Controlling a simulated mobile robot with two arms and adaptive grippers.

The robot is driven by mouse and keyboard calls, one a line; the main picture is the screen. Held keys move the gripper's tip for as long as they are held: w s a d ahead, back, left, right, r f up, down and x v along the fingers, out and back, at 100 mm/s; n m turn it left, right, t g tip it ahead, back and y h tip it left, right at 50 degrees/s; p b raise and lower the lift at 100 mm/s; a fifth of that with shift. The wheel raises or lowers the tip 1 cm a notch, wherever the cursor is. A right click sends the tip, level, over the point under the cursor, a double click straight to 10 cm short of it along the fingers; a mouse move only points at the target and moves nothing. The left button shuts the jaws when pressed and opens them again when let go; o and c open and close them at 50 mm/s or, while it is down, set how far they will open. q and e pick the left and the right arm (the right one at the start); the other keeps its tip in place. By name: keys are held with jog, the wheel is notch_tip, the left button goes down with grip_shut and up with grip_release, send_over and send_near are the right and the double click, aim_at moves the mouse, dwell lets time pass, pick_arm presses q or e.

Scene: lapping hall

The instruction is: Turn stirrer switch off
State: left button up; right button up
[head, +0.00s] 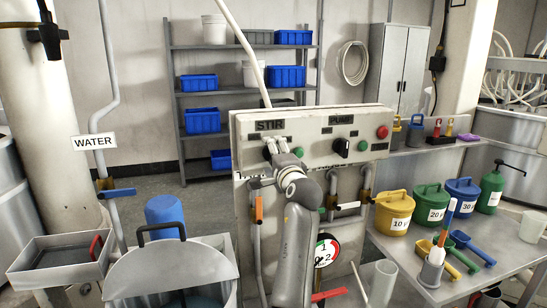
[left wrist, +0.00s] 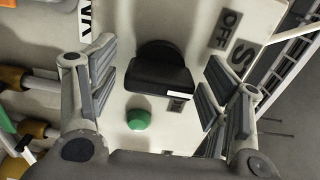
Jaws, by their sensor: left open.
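The stirrer switch (left wrist: 158,72) is a black knob with a short white mark, seen in the left wrist view on the pale panel. A green button (left wrist: 138,119) and an OFF label (left wrist: 229,28) are near it. In the head view my left gripper (head: 272,147) is at the panel just under the STIR label (head: 270,125) and hides the stirrer switch. My left gripper is open, its fingers on either side of the knob, with visible gaps. I cannot tell how far the knob sits between the fingers. My right gripper is out of view.
The control panel (head: 315,120) also carries a black PUMP knob (head: 341,147), a green button (head: 363,145) and a red button (head: 382,132). Pipes with coloured valve handles and a gauge (head: 326,250) are below.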

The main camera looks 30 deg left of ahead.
pick_arm(q)
jog(key=v, duration=0.7)
jog(key=shift+s+d, duration=0.1)
jog(key=shift+s, duration=0.05)
